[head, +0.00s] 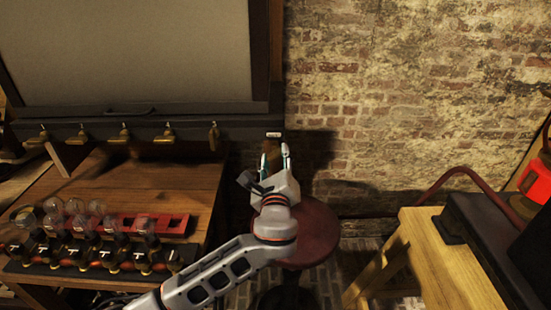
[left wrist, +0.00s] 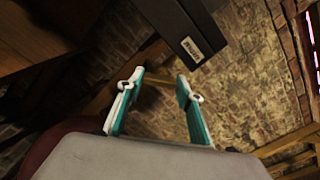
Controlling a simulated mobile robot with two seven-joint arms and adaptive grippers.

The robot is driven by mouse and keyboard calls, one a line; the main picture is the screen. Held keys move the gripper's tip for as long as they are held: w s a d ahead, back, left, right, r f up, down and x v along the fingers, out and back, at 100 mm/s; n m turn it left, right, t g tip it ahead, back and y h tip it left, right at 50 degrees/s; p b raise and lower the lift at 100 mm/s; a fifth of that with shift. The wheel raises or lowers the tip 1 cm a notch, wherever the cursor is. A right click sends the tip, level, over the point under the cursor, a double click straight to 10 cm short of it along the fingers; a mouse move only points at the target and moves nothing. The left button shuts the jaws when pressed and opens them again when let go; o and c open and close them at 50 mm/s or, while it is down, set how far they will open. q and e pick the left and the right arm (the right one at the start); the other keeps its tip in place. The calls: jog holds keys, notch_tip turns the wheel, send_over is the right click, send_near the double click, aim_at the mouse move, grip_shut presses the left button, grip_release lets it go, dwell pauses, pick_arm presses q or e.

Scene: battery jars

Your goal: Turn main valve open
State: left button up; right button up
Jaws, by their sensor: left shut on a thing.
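My left gripper (head: 274,152) is at the right end of the dark rail, just below a small pale label (head: 273,134). Its teal fingers stand apart with a thin brass-coloured piece (left wrist: 158,80) between the tips in the left wrist view. This piece appears to be the main valve's handle, and the gripper is shut on it. The valve body is mostly hidden in shadow and behind the fingers. The label also shows in the left wrist view (left wrist: 191,47), on the end of a dark bar. My right gripper is out of view.
Several brass taps (head: 125,133) line the dark rail (head: 85,131) above a wooden table (head: 150,185). The table holds glass jars (head: 75,207) and a red rack (head: 174,224). A round red stool (head: 318,230) stands below my arm. A wooden bench (head: 440,265) is at right.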

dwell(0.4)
pick_arm(q)
jog(key=o, duration=1.1)
jog(key=s, duration=1.2)
